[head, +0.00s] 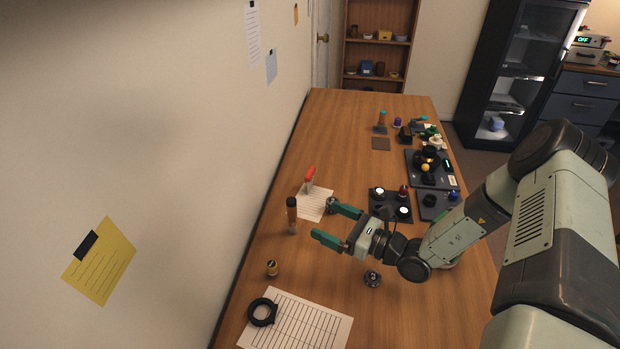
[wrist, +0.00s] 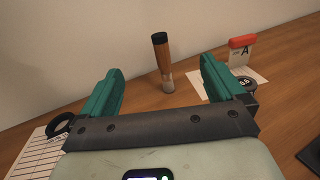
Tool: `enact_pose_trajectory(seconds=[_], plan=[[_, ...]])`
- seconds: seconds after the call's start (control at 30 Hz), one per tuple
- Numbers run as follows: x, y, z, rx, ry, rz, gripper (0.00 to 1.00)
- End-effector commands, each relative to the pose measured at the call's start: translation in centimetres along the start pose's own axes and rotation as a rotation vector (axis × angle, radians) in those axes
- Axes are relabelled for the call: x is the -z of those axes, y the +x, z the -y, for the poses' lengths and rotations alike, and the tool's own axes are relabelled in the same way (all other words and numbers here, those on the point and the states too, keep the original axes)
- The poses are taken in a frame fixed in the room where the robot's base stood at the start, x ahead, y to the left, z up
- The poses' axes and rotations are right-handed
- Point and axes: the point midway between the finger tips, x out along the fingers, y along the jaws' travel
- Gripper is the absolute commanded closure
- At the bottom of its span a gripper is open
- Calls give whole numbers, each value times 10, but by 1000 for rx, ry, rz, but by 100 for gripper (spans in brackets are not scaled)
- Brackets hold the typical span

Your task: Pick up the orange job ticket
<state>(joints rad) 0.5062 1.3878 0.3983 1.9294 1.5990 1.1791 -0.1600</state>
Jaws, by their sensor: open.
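A small upright card with a red-orange top strip and a letter A, which looks like the job ticket (head: 309,180), stands on a white sheet near the wall. It also shows in the wrist view (wrist: 242,52), right of and beyond my right finger. My gripper (head: 323,220) is open, its green fingers pointing toward the wall, with nothing between them. In the wrist view, my gripper (wrist: 161,66) frames a brown cylinder with a dark cap (wrist: 163,72), which stands beyond the fingertips. In the head view, the ticket is farther along the table than my gripper.
The brown cylinder (head: 291,215) stands upright near the wall, left of my fingers. A small jar (head: 272,268), a black ring (head: 262,312) and a lined sheet (head: 318,325) lie nearer. Dark trays with parts (head: 378,213) sit beyond the gripper. The wall borders the table's left side.

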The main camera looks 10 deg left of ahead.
Motion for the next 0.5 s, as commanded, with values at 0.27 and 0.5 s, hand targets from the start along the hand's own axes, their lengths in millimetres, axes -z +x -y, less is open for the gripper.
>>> enact_pose_trajectory(seconds=[0.27, 0.5], plan=[[-4, 0, 0, 0, 0, 0, 4], [-48, 0, 1, 0, -5, 0, 4]])
